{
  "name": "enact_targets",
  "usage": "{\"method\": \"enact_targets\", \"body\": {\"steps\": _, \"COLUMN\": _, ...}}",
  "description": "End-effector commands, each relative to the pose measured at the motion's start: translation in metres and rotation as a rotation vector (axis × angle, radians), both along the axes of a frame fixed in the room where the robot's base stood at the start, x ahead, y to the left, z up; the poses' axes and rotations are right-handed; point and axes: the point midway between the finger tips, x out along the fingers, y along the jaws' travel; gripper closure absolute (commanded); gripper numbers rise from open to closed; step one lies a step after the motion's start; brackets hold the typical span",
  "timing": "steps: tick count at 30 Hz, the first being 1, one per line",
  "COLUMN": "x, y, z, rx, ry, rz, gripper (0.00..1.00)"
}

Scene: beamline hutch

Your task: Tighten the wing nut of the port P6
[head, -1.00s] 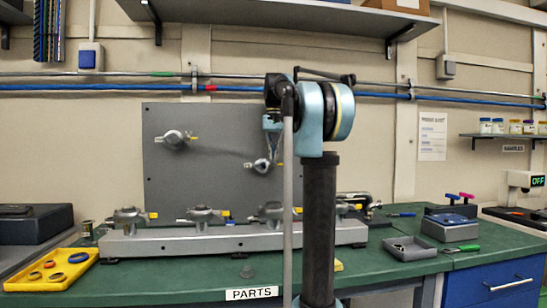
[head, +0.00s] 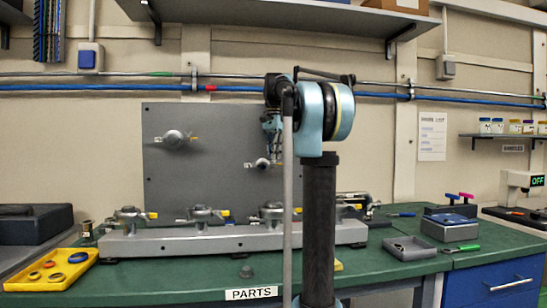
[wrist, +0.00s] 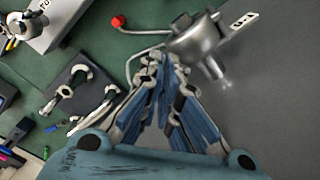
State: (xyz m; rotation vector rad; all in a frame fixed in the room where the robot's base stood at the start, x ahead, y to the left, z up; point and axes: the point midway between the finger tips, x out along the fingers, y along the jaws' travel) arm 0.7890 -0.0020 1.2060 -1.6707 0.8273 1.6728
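A grey panel (head: 215,185) stands upright behind the bench and carries two metal ports. One is at its upper left (head: 174,139). The lower right port (head: 262,164) is just below my gripper (head: 271,137). In the wrist view, a round metal port body (wrist: 197,45) with a white label (wrist: 243,22) lies just beyond my gripper (wrist: 163,62); the label text is not clearly readable. The fingertips are close together beside this body, near a bent metal rod. I cannot make out the wing nut, nor whether the fingers hold anything.
A grey manifold (head: 200,243) with several more ports runs along the green bench below the panel. A rod with a red knob (wrist: 117,21) projects near the gripper. A yellow tray (head: 55,281) with rings is at left; a grey tray (head: 409,256) is at right.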

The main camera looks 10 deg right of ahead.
Motion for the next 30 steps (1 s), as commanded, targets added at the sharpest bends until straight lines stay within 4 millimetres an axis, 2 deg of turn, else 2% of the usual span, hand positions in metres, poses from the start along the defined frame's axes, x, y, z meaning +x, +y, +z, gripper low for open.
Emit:
{"method": "enact_targets", "body": {"steps": 12, "x": 0.0006, "y": 0.0015, "z": 0.0001, "rx": 0.003, "ry": -0.001, "rz": -0.006, "gripper": 1.0}}
{"method": "enact_targets", "body": {"steps": 14, "x": 0.0006, "y": 0.0015, "z": 0.0, "rx": 0.003, "ry": -0.001, "rz": -0.006, "gripper": 0.88}}
{"method": "enact_targets", "body": {"steps": 25, "x": 0.0003, "y": 0.0007, "z": -0.0001, "rx": 0.001, "ry": 0.0, "rz": -0.003, "gripper": 0.88}}
{"method": "enact_targets", "body": {"steps": 30, "x": 0.0002, "y": 0.0007, "z": -0.0001, "rx": 0.001, "ry": 0.0, "rz": 0.053, "gripper": 0.88}}
